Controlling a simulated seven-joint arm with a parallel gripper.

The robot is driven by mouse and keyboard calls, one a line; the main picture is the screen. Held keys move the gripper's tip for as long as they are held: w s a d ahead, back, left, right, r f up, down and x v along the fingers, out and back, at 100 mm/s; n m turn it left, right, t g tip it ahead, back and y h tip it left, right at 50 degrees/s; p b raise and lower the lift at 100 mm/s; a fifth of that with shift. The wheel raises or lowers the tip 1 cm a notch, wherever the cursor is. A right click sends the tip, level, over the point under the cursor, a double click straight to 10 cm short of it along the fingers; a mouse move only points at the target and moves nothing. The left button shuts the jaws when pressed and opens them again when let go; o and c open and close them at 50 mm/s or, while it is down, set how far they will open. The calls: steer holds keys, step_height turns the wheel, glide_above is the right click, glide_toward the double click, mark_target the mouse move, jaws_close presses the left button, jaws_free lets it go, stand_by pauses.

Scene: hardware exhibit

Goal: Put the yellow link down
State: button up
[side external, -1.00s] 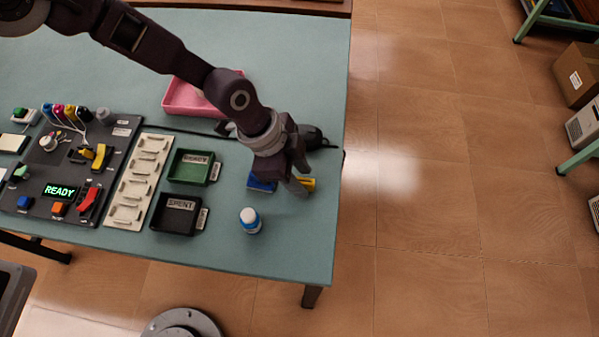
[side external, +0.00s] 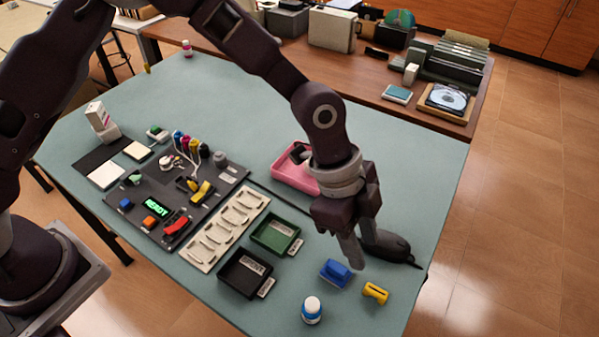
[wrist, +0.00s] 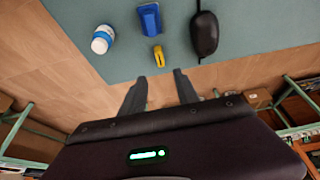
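The yellow link (side external: 375,292) lies on the teal table near its front right edge, right of a blue block (side external: 337,272). It also shows in the wrist view (wrist: 159,55), just beyond my fingertips and lined up with the gap between them. My gripper (side external: 359,254) is above the table, up and left of the link in the side view. In the wrist view its two fingers (wrist: 159,77) stand apart with nothing between them. The link is clear of both fingers.
A black mouse-shaped object (side external: 384,245) is close by my gripper. Black (side external: 245,273) and green (side external: 276,235) trays, a pink tray (side external: 293,177) and a control board (side external: 160,205) are further left.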

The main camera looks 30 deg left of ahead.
steer(key=s+a+r+n+t+y, duration=0.15)
steer(key=a+r+n, duration=0.25)
steer(key=a+r, duration=0.5)
steer(key=s+a+r+n+t+y, duration=0.15)
steer(key=a+r+n, duration=0.25)
steer(key=a+r, duration=0.55)
steer(key=s+a+r+n+t+y, duration=0.1)
steer(key=s+a+n+t, duration=0.1)
steer(key=s+a+n, duration=0.8)
steer(key=s+a, duration=0.4)
steer(key=s, duration=0.1)
steer(key=shift+r+t+y, duration=0.3)
